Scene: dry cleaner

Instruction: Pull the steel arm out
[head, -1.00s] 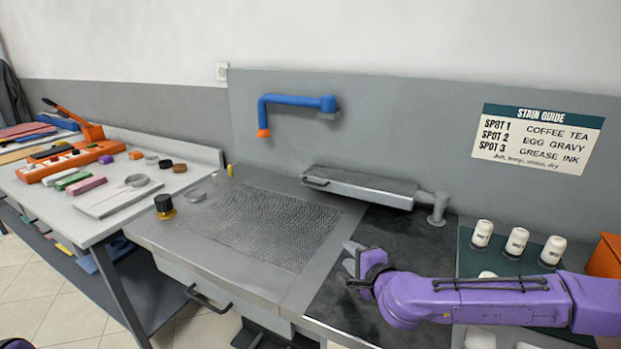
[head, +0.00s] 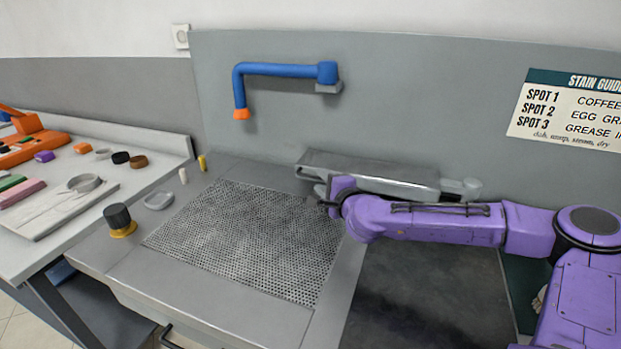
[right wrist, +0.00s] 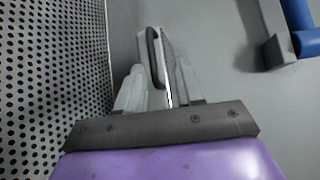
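The steel arm (head: 370,174) is a long grey bar along the back panel, with its pivot post (head: 462,187) at the right end. My right gripper (head: 326,193) is at its left end and hides the handle in the head view. In the right wrist view, the dark handle (right wrist: 155,55) lies between the two pale fingers of my right gripper (right wrist: 158,90). The fingers are apart, and a gap shows beside the handle; I cannot tell whether either touches it. My left gripper is not in view.
A perforated panel (head: 240,240) is set in the worktop in front. A blue pipe (head: 285,70) with an orange tip hangs on the wall above. A black-capped jar (head: 118,220) and a small dish (head: 159,200) stand at the left. The dark worktop (head: 430,290) looks clear.

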